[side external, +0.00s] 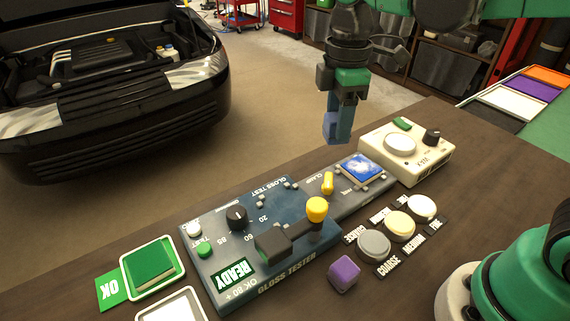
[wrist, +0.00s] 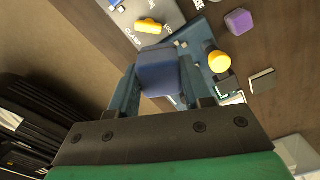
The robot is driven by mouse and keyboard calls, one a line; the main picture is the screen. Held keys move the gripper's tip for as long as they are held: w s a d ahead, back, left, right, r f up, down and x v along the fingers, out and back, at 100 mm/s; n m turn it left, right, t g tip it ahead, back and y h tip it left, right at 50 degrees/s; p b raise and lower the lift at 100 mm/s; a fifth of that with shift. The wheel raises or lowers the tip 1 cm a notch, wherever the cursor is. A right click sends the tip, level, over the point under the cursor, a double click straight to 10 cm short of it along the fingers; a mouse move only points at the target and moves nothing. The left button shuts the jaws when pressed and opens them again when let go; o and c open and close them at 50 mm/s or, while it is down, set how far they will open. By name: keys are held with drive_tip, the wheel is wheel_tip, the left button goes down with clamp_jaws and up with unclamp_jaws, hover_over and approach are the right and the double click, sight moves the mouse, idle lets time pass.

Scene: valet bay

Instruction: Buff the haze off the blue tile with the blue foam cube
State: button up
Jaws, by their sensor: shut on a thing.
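My gripper (side external: 339,122) is shut on the blue foam cube (side external: 329,127) and holds it in the air above the back edge of the bench. In the wrist view the cube (wrist: 160,74) sits between the two fingers of my gripper (wrist: 163,88). The blue tile (side external: 362,167) lies in a holder at the far right end of the gloss tester's panel, with whitish haze patches on its face. The cube is apart from the tile, above it and to its left in the side view. Only a small bit of the tile's area shows at the wrist view's top edge.
The gloss tester (side external: 215,262) has a yellow-knobbed lever (side external: 316,209) and a yellow clamp handle (side external: 327,183). A cream box with a dial (side external: 432,152) stands right of the tile. Several round pads, a purple cube (side external: 344,274) and a green tile (side external: 153,264) are nearer the front.

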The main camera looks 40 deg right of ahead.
drive_tip(key=w+d+f+m, duration=0.1)
drive_tip(key=d+f+m, duration=0.25)
drive_tip(key=d, duration=0.95)
hover_over(363, 164)
drive_tip(key=d, duration=0.3)
drive_tip(key=shift+a+f, duration=0.15)
drive_tip(key=shift+f, duration=1.55)
drive_tip(key=shift+a+f, duration=0.1)
drive_tip(key=shift+f, duration=2.35)
drive_tip(key=shift+a, duration=0.9)
clamp_jaws()
drive_tip(key=shift+a+r, duration=0.15)
drive_tip(key=shift+a, duration=2.15)
drive_tip(key=shift+d, duration=3.15)
drive_tip(key=shift+s+d, duration=0.1)
drive_tip(key=shift+s, duration=0.15)
drive_tip(key=shift+a, duration=3.4)
drive_tip(key=shift+d, duration=3.45)
wheel_tip(363, 164, up, 8)
drive_tip(key=shift+a, duration=0.1)
